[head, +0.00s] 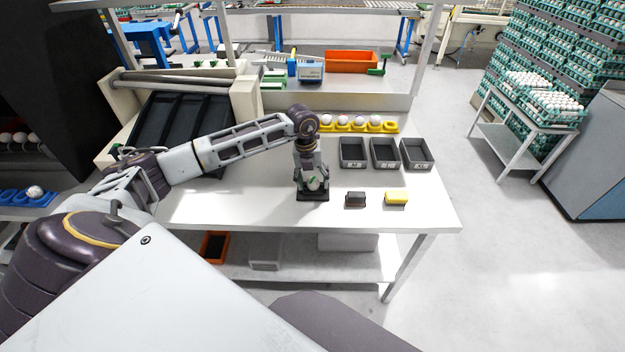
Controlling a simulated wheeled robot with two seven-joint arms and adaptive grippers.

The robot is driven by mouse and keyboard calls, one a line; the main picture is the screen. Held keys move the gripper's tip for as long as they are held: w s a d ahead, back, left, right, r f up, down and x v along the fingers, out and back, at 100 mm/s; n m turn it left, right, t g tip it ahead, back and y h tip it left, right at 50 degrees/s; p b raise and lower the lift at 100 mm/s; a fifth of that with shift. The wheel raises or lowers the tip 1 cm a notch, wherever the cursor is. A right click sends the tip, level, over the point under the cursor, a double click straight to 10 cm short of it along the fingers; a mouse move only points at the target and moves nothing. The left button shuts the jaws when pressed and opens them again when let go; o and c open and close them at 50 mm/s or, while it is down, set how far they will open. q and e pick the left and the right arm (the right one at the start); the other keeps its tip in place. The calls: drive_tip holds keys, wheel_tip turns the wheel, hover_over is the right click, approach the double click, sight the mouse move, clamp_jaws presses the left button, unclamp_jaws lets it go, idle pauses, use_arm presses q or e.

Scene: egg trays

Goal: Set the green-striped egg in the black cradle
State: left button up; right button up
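The green-striped egg (314,184) is white with green marks and sits low between the fingers of my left gripper (313,182). The gripper points down from above, with a finger on each side of the egg. The black cradle (313,197) is a small dark base on the white table, right under the egg. The egg seems to be at or just above the cradle; the fingers partly hide where they meet. I cannot tell whether the fingers grip the egg or stand apart from it. My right gripper is not in view.
A yellow egg holder (390,129) with several eggs stands behind the gripper. Three grey bins (385,166) stand to its right. The white table (430,212) is clear at the front right.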

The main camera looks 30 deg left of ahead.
use_arm(q)
drive_tip(key=shift+f, duration=0.1)
drive_tip(key=shift+a+r, duration=0.1)
drive_tip(key=shift+r, duration=0.4)
wheel_tip(320, 180, up, 11)
drive_tip(key=a, duration=0.1)
drive_tip(key=shift+s, duration=0.4)
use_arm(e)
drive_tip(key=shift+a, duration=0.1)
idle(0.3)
